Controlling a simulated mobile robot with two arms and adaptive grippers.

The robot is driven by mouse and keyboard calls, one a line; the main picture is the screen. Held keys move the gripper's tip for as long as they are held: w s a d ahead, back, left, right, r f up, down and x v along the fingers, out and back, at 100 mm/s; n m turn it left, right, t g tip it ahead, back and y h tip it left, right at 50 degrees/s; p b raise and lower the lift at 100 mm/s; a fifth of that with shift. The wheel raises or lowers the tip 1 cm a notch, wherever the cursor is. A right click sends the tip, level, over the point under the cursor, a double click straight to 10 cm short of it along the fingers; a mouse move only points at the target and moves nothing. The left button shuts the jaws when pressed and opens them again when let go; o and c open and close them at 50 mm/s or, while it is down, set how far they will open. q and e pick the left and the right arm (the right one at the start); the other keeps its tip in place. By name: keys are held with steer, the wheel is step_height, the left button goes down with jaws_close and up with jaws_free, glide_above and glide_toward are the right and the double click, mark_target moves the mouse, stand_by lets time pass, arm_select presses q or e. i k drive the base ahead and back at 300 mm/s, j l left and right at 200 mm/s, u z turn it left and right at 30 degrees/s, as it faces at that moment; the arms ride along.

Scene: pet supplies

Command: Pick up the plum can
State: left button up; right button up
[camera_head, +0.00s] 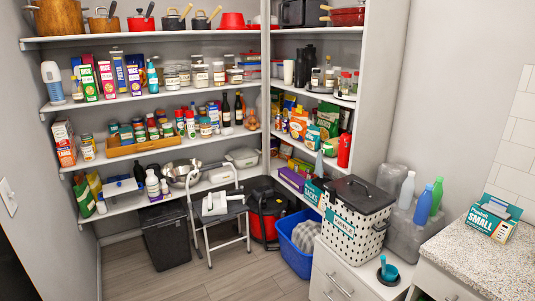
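I cannot pick out a plum-coloured can, or one labelled plum, with certainty; the labels are too small to read. Several small jars or cans (152,128) stand in a wooden tray (125,150) on the third shelf of the left shelving. More jars (200,77) stand on the shelf above. A can-like container (87,147) stands left of the tray. Neither of my grippers shows in this view.
A folding step stool (218,223) stands on the floor before the shelves, beside a black bin (165,238) and a blue basket (284,245). A dotted hamper (345,233) and a speckled counter (480,258) are at right. Floor is free in front.

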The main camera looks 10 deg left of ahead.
mark_target(88, 153)
steer(key=i+u, duration=0.2)
steer(key=i, duration=0.25)
steer(key=i+l+u, duration=0.2)
steer(key=i, duration=0.25)
steer(key=i+l+u, duration=0.2)
steer(key=i, duration=0.2)
steer(key=i+j+u, duration=0.25)
steer(key=i+u, duration=0.2)
steer(key=i, duration=0.7)
steer(key=i+l+u, duration=0.2)
steer(key=i+u, duration=0.3)
steer(key=i, duration=0.6)
